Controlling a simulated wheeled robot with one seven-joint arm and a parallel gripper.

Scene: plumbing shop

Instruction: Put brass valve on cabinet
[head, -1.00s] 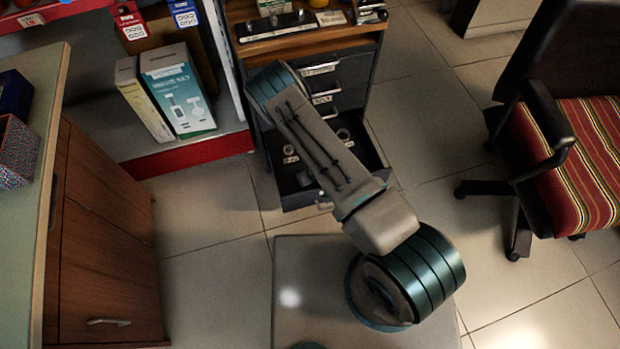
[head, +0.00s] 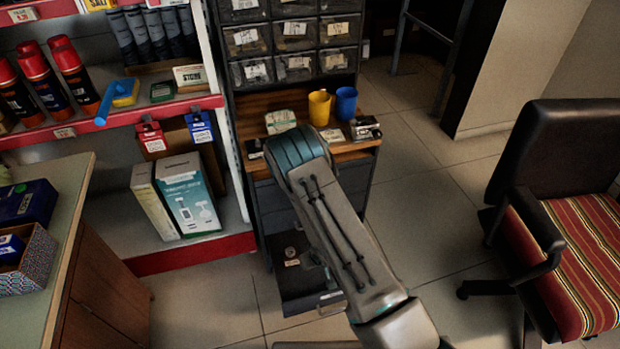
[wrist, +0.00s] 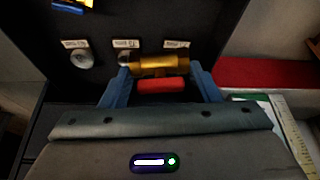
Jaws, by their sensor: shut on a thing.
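My gripper (wrist: 163,88) is shut on the brass valve (wrist: 158,63) in the wrist view. The valve has a yellow-gold body and a red handle, with a blue finger at each side. It shows over the open dark drawer; its height above the drawer floor is hard to tell. In the head view my arm hides the gripper and valve. The cabinet (head: 349,149) has a brown wooden top, dark drawers below and small clear bins behind. Its open bottom drawer (head: 312,302) shows low down in the head view.
On the cabinet top stand a yellow cup (head: 319,107), a blue cup (head: 346,103) and small boxes. Some bare wood shows near its front edge. A red-edged shelf (head: 190,252) is at left, a striped chair (head: 575,255) at right. Labelled fittings (wrist: 80,60) lie in the drawer.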

